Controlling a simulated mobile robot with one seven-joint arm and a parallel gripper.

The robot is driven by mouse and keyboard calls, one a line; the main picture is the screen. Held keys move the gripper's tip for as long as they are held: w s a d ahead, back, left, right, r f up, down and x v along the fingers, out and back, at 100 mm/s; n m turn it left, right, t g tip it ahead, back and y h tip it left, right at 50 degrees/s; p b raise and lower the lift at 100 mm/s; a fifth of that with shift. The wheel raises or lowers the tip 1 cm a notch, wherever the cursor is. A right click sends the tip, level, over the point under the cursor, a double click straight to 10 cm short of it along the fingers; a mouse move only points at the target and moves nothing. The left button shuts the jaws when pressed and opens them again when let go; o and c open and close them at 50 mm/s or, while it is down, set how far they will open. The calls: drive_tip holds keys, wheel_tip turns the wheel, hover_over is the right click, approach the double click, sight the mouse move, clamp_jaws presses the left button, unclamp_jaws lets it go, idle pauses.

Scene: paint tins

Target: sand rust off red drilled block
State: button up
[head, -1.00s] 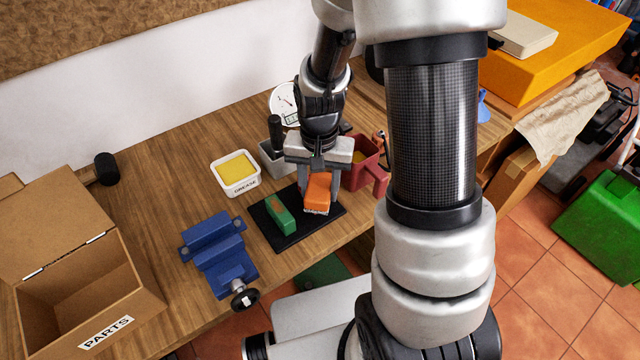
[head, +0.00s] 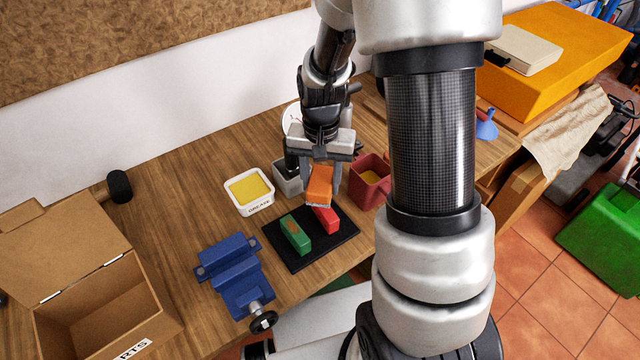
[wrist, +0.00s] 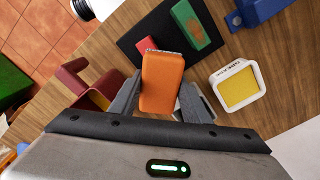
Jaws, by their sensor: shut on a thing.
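My gripper (head: 321,172) is shut on an orange sanding block (head: 319,187), which has a pale gritty lower edge. It holds the block just above and behind a red block (head: 328,220) on a black mat (head: 338,238); I cannot tell for sure whether they touch. The red block's visible part looks plain red, and no drilled hole can be made out. A green block (head: 295,236) with a brown rust patch lies left of it. In the wrist view the orange block (wrist: 162,85) sits between the fingers and hides much of the red block (wrist: 146,44).
A white grease tub (head: 249,191), a grey container (head: 288,180) and a red bin (head: 369,180) stand behind the mat. A blue vise (head: 236,276) is at its left. An open parts box (head: 110,305) stands far left, near a black-headed mallet (head: 119,186).

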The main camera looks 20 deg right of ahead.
drive_tip(key=shift+r+p, duration=1.25)
drive_tip(key=shift+r, duration=0.8)
drive_tip(key=shift+f, duration=0.1)
